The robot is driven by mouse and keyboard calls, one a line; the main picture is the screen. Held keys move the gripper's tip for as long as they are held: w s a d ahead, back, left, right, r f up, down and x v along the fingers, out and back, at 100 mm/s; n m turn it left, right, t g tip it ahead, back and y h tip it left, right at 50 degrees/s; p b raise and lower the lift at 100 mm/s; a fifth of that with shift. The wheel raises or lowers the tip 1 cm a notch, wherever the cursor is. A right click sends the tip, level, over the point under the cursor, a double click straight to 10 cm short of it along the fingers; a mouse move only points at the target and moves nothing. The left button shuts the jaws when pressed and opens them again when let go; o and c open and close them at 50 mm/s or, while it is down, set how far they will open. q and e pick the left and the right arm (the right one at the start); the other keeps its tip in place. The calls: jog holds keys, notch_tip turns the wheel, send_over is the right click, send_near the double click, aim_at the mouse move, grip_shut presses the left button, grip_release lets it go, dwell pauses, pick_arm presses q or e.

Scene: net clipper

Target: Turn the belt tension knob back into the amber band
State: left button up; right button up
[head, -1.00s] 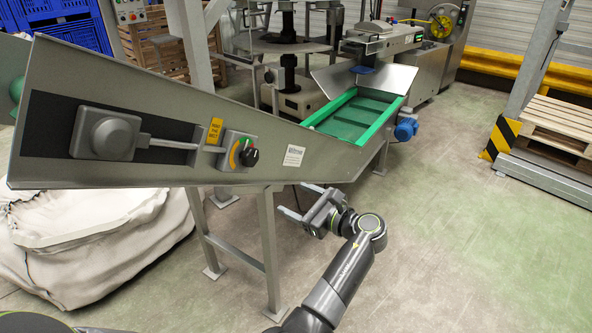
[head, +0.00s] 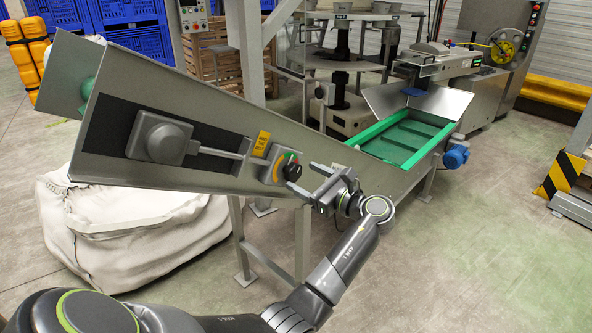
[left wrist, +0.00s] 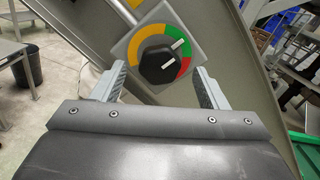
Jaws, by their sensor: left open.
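The black belt tension knob (head: 294,171) sits on a square grey dial plate (head: 266,171) on the sloping conveyor's side wall. In the left wrist view the knob (left wrist: 157,66) has a ring of amber, green and red around it. A white mark on the knob faces right, toward the red part; another white mark lies over the green part. My left gripper (head: 303,179) is open in front of the knob. In the left wrist view its two fingers (left wrist: 160,78) stand apart on either side of the knob's lower part, with nothing held. My right gripper is not in view.
A yellow label (head: 262,142) and a grey box with a rod (head: 160,139) are left of the dial. The green-edged conveyor tray (head: 405,138) and blue motor (head: 456,157) are to the right. A white bulk bag (head: 125,235) stands below left.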

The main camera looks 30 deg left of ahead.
aim_at(296, 173)
pick_arm(q)
jog(key=shift+w+a, duration=0.2)
jog(key=shift+a, duration=0.8)
jog(key=shift+w+a, duration=0.15)
jog(key=shift+a, duration=0.8)
jog(key=c, duration=1)
